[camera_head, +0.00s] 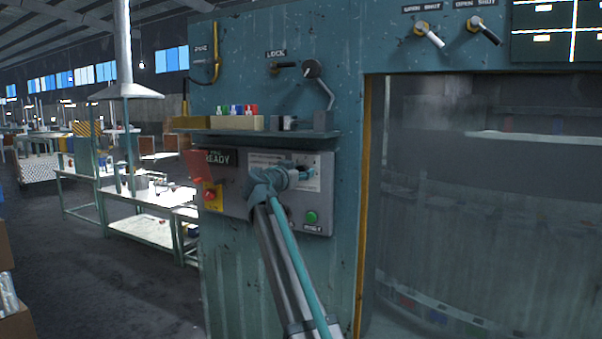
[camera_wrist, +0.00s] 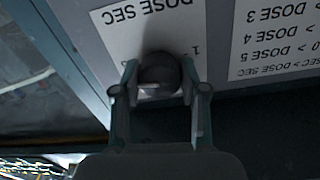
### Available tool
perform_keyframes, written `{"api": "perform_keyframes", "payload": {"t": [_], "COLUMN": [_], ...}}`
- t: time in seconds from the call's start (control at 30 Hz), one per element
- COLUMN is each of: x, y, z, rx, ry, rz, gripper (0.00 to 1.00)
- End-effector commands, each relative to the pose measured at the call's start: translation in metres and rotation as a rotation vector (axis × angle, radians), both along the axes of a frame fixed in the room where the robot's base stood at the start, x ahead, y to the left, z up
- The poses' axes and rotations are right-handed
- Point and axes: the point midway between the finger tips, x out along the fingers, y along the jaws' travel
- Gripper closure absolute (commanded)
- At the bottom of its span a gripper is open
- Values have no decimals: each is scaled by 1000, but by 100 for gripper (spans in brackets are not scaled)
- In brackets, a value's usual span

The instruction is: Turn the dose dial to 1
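The dose dial (camera_wrist: 160,72) is a dark round knob on a grey panel (camera_head: 236,196). A pale strip shows on its lower side in the wrist view. My gripper (camera_wrist: 160,78) has one finger on each side of the dial, and both tips appear to press against it. The dose label (camera_wrist: 155,25) behind it reads "DOSE SEC" upside down. A "1" shows just right of the dial, and other numbers are hidden by the dial and fingers. In the head view my gripper (camera_head: 282,178) covers the dial, so its pointer direction cannot be told.
A shelf (camera_head: 260,137) with small coloured items sits just above the panel. A green button (camera_head: 312,217) is at the panel's lower right, and a red flap (camera_head: 198,166) is at its left. A second label (camera_wrist: 277,38) lists dose values. A large opening is to the right.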

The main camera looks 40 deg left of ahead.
Motion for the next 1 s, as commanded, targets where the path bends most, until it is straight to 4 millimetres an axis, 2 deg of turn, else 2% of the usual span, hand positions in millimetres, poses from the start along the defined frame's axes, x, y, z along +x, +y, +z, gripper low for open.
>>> {"api": "perform_keyframes", "payload": {"t": [0.03, 0.1, 0.47, 0.67, 1.0], "x": [0, 0, 0, 0, 0], "y": [0, 0, 0, 0, 1], "z": [0, 0, -1, -3, -2], "rx": [0, 0, -52, -165, -464], "ry": [0, 0, -11, -37, -103], "rz": [-1, -1, -1, -2, -1], "gripper": [82, 92, 92, 92, 92]}}
